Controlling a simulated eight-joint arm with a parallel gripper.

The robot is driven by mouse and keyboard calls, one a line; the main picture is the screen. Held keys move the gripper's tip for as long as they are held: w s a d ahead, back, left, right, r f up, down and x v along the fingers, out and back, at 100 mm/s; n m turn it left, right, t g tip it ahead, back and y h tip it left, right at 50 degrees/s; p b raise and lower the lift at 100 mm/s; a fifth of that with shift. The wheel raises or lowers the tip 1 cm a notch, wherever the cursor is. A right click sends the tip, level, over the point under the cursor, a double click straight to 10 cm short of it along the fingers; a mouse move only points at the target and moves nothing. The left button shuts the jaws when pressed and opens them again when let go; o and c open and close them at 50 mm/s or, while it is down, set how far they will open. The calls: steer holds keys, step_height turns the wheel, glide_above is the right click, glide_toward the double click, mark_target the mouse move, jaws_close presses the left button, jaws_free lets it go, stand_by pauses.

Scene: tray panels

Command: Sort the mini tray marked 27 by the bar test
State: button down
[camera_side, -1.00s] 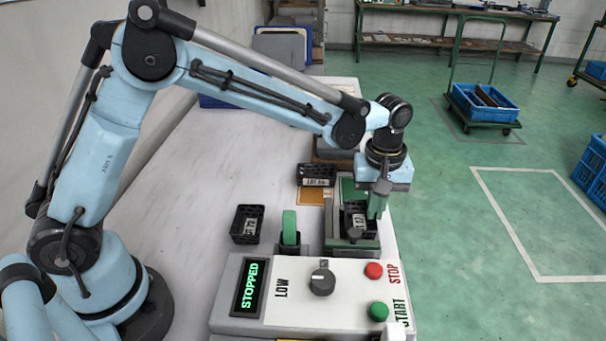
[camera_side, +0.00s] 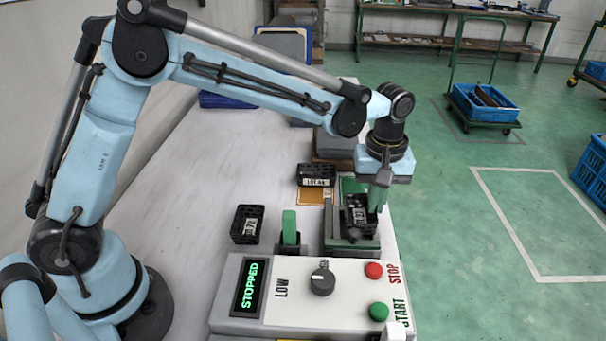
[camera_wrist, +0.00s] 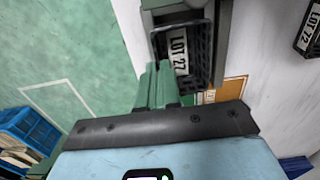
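The black mini tray marked LOT 27 (camera_side: 353,222) is at the green-and-grey fixture (camera_side: 350,247) behind the control panel. My gripper (camera_side: 377,203) is at the tray's right edge in the side view. Its green fingers (camera_wrist: 158,88) are close together at the tray's wall and appear shut on it. Whether the tray's underside touches the fixture is hidden.
A second black tray (camera_side: 247,225), marked LOT 72, lies left of an upright green paddle (camera_side: 289,226). Another labelled black tray (camera_side: 316,174) is behind, by an orange card (camera_side: 309,197). The control panel (camera_side: 300,300) in front reads STOPPED. The white bench is clear at left.

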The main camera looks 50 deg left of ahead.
steer(key=shift+m, duration=0.3)
steer(key=r, duration=0.5)
steer(key=shift+w+a+r, duration=0.2)
steer(key=shift+r, duration=0.05)
steer(key=w+a+m, duration=0.9)
steer(key=a+m, duration=0.2)
steer(key=m, duration=0.6)
steer(key=shift+t+y, duration=0.5)
steer(key=shift+d+f, duration=0.15)
steer(key=shift+f, duration=4.7)
steer(key=c, duration=1.3)
jaws_free()
steer(key=shift+o, duration=0.2)
steer(key=shift+r, duration=0.1)
